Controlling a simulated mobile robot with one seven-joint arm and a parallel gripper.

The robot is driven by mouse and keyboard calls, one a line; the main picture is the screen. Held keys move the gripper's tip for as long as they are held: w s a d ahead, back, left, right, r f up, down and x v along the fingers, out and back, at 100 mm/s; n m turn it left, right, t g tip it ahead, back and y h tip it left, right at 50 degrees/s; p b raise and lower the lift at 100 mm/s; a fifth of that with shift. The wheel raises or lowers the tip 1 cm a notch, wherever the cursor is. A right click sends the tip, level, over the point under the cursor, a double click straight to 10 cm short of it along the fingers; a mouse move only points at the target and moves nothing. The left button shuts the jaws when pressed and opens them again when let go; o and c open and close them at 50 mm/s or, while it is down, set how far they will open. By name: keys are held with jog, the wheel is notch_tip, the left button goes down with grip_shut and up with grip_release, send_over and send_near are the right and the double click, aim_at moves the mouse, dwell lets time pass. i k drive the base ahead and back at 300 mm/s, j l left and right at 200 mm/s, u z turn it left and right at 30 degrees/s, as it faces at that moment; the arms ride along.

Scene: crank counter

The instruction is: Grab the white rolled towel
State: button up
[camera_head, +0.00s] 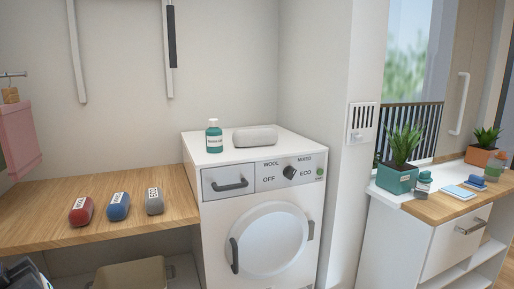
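A pale grey-white roll (255,136), which looks like the rolled towel, lies on its side on top of the white washing machine (222,158). It is right of a teal bottle (214,137) and close to it, with a small gap. On the wooden counter to the left lie three smaller labelled rolls: a red one (81,211), a blue one (118,207) and a grey one (155,201). Their labels are too small to read.
The wooden counter (40,222) is otherwise mostly clear. The washer front has a drawer handle (230,185), a dial (289,172) and a closed round door (270,240). A wall corner stands right of the washer. A cabinet (440,248) with potted plants is at the right.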

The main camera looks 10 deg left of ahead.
aim_at(262, 137)
jog(key=i+j+z, duration=0.2)
jog(key=j, duration=0.6)
jog(key=i+j+z, duration=0.25)
jog(key=j, duration=0.6)
jog(key=i+j+z, duration=0.2)
jog(key=j, duration=0.65)
jog(key=j+z, duration=0.2)
jog(key=j, duration=0.7)
jog(key=i+j, duration=0.15)
jog(key=i, duration=0.35)
jog(key=i+j, duration=0.15)
jog(key=i, duration=0.3)
